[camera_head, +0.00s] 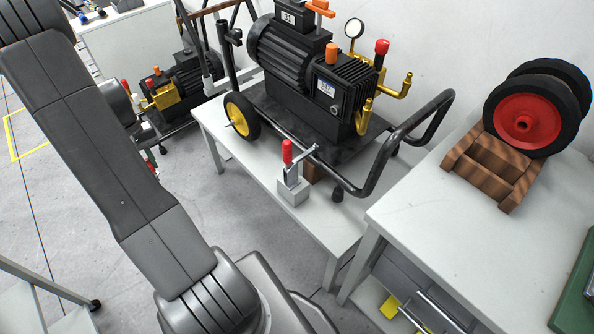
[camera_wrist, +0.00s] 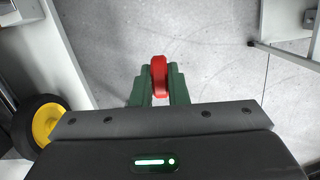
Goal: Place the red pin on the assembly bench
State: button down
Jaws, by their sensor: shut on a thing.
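The red pin (camera_wrist: 159,70) is between the green fingers of my gripper (camera_wrist: 159,88) in the wrist view, held above the grey floor. In the head view my gripper is mostly hidden behind my arm, with only a bit of green and red showing at its edge. A white bench (camera_head: 341,237) in the middle carries the pressure washer (camera_head: 310,85) and a red-handled clamp (camera_head: 290,172). Another white bench (camera_head: 440,235) stands at the right. I cannot tell which of these is the assembly bench. My gripper is apart from both.
A wooden block (camera_head: 490,172) with red-hubbed wheels (camera_head: 525,118) sits on the right bench, beside a green item (camera_head: 580,295) at its edge. A second pump unit (camera_head: 185,85) stands behind my arm. The front of the right bench top is clear.

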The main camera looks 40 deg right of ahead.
aim_at(467, 229)
jog(key=k+z, duration=0.2)
jog(key=z, duration=0.25)
jog(key=k+l+z, duration=0.1)
jog(key=z, duration=0.35)
jog(key=k+l+z, duration=0.15)
jog(key=z, duration=0.35)
jog(key=k, duration=0.05)
